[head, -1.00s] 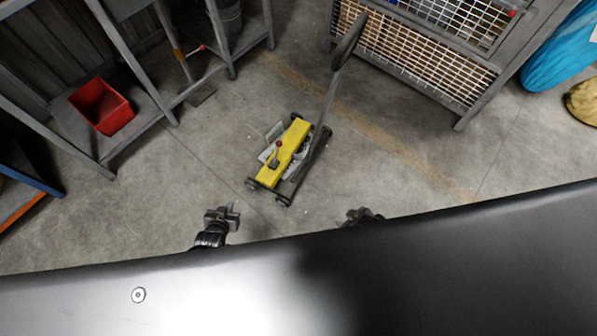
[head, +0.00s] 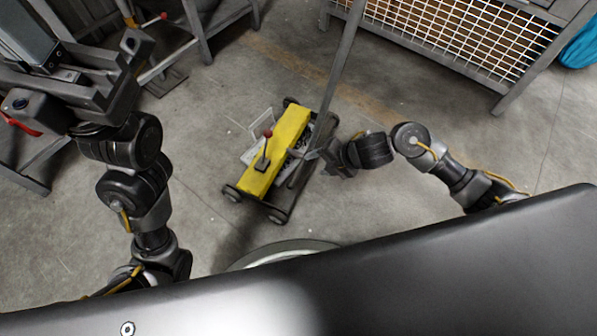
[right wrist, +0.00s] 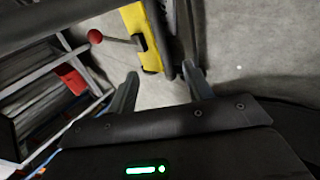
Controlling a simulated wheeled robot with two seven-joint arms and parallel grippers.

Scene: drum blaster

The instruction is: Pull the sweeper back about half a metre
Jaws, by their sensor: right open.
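The sweeper has a yellow body (head: 281,150) on a dark wheeled frame, with a red-knobbed lever. It stands on the floor in the middle of the head view, and its long grey handle (head: 343,65) slants up past the top edge. My right gripper (head: 326,157) is at the sweeper's right side, close to the foot of the handle in the picture; contact is unclear. In the right wrist view the right gripper (right wrist: 159,75) has its fingers apart, with the yellow body (right wrist: 143,38) just beyond them. My left gripper (head: 95,75) is raised at the upper left, away from the sweeper; its fingers are unclear.
A wire-mesh cage (head: 455,38) stands behind, at the upper right, with a blue bag (head: 580,42) beside it. Grey shelving (head: 215,25) stands at the upper left. The concrete floor in front and right of the sweeper is mostly clear.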

